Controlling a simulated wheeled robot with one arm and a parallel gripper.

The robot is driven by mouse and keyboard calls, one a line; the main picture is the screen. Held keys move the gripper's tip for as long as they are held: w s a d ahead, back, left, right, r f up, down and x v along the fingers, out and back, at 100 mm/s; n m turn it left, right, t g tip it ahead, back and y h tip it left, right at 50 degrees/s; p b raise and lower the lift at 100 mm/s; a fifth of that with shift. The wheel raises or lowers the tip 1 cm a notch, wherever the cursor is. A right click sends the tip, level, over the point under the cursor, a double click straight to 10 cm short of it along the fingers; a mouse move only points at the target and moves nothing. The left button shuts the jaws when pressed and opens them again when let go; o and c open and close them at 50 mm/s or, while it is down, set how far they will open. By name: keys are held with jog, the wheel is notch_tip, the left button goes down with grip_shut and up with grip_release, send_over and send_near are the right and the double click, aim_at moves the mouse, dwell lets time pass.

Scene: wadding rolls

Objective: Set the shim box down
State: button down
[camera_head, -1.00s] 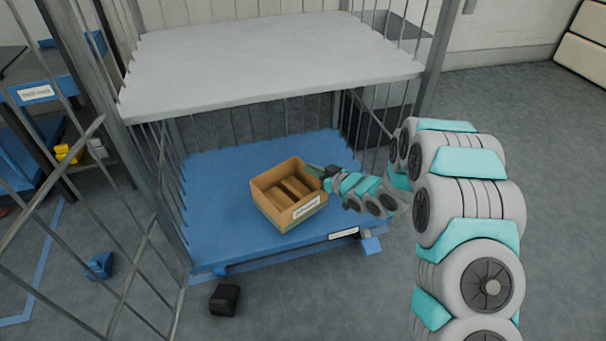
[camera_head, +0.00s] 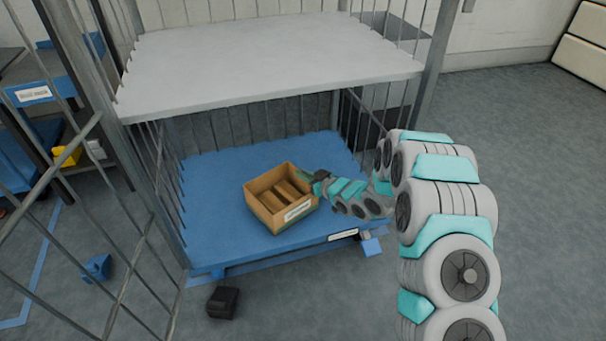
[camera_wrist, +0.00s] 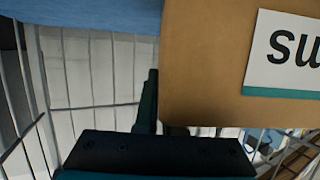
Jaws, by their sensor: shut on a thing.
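The shim box (camera_head: 264,208) is an open brown carton with a white label on its front and several brown pieces inside. It is over the blue lower deck (camera_head: 215,240) of the cage trolley, near the front edge. I cannot tell whether its bottom touches the deck. My gripper (camera_head: 318,183) is shut on the box's right side wall. In the wrist view the box's brown wall (camera_wrist: 205,60) fills the upper right, with part of its label showing, beside a dark finger. The other finger is hidden.
A grey shelf (camera_head: 260,60) of the trolley hangs above the lower deck. Wire bars close its sides and back. The blue deck is bare to the left of and behind the box. A black block (camera_head: 222,302) lies on the floor in front.

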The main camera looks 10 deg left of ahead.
jog(key=c, duration=1)
grip_release()
jog(key=shift+r, duration=0.15)
jog(key=p+v, duration=0.1)
jog(key=v, duration=1.1)
jog(key=shift+w, duration=0.1)
